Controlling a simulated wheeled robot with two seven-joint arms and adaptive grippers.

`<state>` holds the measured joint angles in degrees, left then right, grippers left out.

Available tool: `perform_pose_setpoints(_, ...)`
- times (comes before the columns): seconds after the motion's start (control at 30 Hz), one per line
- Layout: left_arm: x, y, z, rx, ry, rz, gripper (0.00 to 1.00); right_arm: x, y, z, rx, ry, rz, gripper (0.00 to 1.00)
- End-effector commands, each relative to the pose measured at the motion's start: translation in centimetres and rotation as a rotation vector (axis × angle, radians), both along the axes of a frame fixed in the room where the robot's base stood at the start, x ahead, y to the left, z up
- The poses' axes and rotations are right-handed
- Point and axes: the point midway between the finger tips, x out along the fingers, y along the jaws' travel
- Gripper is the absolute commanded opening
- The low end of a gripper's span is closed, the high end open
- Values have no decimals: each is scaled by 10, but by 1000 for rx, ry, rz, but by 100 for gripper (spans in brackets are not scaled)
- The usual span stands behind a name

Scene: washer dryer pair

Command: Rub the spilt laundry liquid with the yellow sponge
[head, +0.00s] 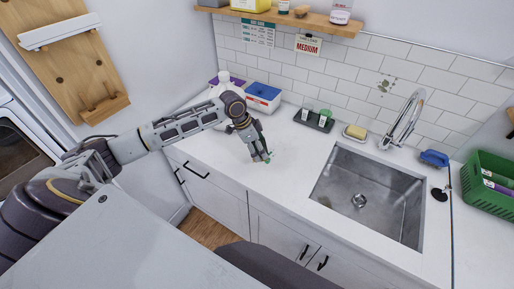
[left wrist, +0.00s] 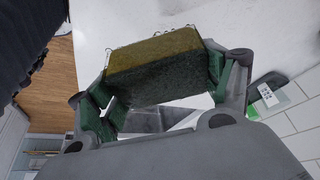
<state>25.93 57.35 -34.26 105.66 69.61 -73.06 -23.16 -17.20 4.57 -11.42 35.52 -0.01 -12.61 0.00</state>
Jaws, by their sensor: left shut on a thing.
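My left gripper (head: 262,157) is low over the white countertop, left of the sink. In the left wrist view the gripper (left wrist: 161,84) is shut on the yellow sponge (left wrist: 155,52), one green finger on each side. The sponge has a yellowish face and a dark, rough green face. It is at or just above the counter; contact is not clear. In the head view the fingers mostly hide it. The spilt liquid is not clearly visible; only faint wavy outlines show beside the sponge in the wrist view. My right gripper is not in view.
The sink (head: 372,190) and faucet (head: 404,118) are to the right. Behind the gripper stand a blue-and-white box (head: 263,97), a white bottle (head: 224,80) and a dark tray (head: 303,121). A yellow block (head: 356,131) lies behind the sink. A green basket (head: 487,185) is far right.

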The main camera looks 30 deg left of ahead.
Motion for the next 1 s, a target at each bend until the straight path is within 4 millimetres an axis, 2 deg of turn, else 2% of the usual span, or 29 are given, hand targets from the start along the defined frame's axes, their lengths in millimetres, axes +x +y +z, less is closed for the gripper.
perform_pose_setpoints(0.2, 0, 0, 0, 0, 1, -66, 60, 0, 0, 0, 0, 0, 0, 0)
perform_pose_setpoints(0.67, 0, 0, -1, 0, 1, -76, 60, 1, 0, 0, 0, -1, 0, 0)
perform_pose_setpoints(1.0, -5, 2, -24, 2, 4, -81, 60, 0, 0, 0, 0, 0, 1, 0)
